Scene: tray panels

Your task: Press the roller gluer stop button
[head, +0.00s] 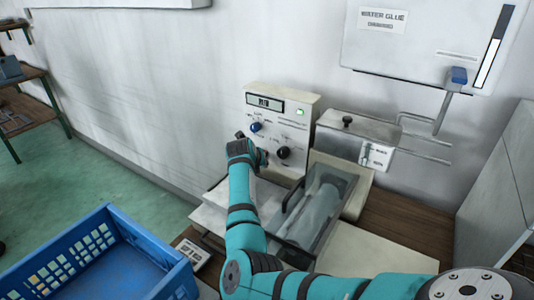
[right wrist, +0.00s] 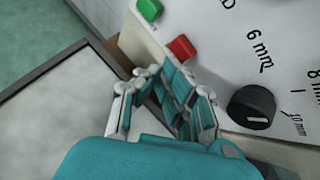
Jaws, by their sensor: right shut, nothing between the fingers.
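The roller gluer's control box (head: 290,98) stands against the wall, with a small display, a blue knob (head: 256,127) and a black knob (head: 283,152). In the right wrist view, a red button (right wrist: 181,48) and a green button (right wrist: 150,9) sit on the panel's left edge. My right gripper (right wrist: 158,72) is shut and empty, its tips just below and left of the red button; I cannot tell whether they touch it. In the head view, my right gripper (head: 241,142) is at the panel's lower left and hides the buttons. My left gripper is out of view.
The roller under a clear cover (head: 318,205) lies right of my forearm. A blue crate (head: 105,255) is at the lower left. A glue tank (head: 425,45) hangs above right, with a blue-handled valve (head: 458,76). A black dial (right wrist: 251,106) is right of the gripper.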

